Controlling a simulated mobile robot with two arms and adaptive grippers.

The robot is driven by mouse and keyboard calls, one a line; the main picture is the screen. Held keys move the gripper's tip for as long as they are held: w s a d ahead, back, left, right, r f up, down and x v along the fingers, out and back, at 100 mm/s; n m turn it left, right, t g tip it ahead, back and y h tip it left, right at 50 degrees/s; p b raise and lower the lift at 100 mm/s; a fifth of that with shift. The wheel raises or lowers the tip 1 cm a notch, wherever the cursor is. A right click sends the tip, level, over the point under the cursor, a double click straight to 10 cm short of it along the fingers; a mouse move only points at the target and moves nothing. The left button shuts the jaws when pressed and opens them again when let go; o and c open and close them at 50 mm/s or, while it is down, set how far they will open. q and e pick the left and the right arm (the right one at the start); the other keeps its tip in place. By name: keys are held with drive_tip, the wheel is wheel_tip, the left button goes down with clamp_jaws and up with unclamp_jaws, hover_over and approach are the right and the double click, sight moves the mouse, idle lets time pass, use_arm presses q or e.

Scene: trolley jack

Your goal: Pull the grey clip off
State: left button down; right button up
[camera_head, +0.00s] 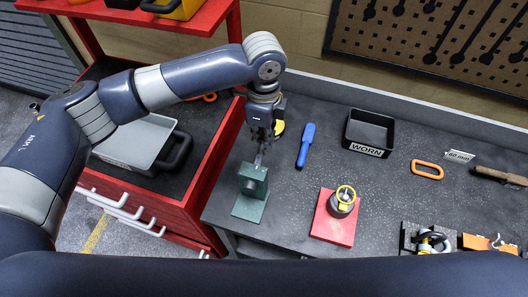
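My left gripper (261,150) points down at the top of a green block on a green base plate (250,205), on the left part of the dark workbench. A small grey piece shows at the fingertips, just above the block. I cannot tell whether it is the grey clip or part of the fingers. A round dark part (249,187) sits on the block's front face. The fingers look close together, but the gap between them is too small to judge. My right gripper is not in view.
On the bench are a blue-handled tool (306,146), a black tray marked WORN (368,131), a red plate (331,228) with a yellow-ringed part, and an orange ring (427,169). A red tool trolley (205,185) stands left. Bare bench lies between the green and red plates.

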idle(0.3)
use_arm(q)
drive_tip(key=shift+r+p, duration=0.35)
drive_tip(key=shift+r, duration=2.2)
